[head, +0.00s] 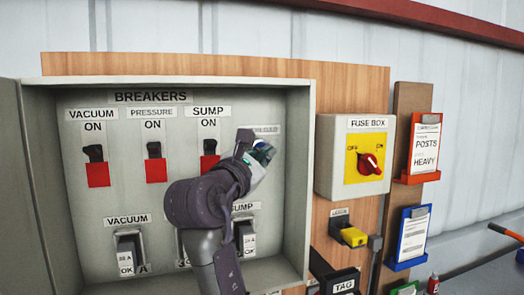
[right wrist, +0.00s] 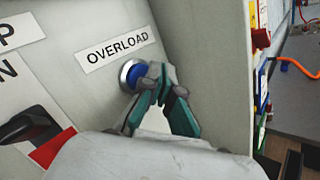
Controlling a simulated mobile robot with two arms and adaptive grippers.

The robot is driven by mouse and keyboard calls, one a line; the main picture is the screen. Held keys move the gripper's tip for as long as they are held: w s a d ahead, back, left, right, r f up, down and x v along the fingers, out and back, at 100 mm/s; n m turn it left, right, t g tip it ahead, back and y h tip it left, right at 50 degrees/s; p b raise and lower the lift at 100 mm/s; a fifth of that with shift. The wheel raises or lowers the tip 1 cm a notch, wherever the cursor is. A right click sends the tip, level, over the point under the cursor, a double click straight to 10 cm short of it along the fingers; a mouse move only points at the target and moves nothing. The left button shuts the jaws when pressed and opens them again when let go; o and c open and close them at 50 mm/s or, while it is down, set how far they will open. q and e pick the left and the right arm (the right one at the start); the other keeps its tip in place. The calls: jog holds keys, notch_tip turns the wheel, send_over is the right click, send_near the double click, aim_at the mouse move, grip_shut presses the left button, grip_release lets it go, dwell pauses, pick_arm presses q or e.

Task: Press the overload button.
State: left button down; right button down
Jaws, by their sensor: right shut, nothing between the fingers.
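The overload button is a blue round button (right wrist: 129,75) in a silver ring, below the OVERLOAD label (right wrist: 118,49), in the right wrist view. My right gripper (right wrist: 156,82) is shut and empty. Its fingertips are at the button's right edge and overlap it in the picture; I cannot tell whether they touch it. In the head view my right gripper (head: 250,150) and arm cover most of the button area, and only part of the label (head: 266,130) shows. My left gripper is not in view.
The open breaker box (head: 182,82) holds levers with red bases, including the SUMP lever (head: 209,158) just left of my gripper. Its side wall (head: 299,190) is close on the right. Beyond it are a fuse box (head: 330,155) with a red knob and clipboard holders (head: 408,238).

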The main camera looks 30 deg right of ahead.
jog(key=s, duration=0.2)
jog(key=s+a, duration=0.1)
jog(key=s, duration=0.2)
jog(key=shift+a+p, duration=0.1)
jog(key=shift+p, duration=0.2)
jog(key=shift+w, duration=0.1)
dwell(0.8)
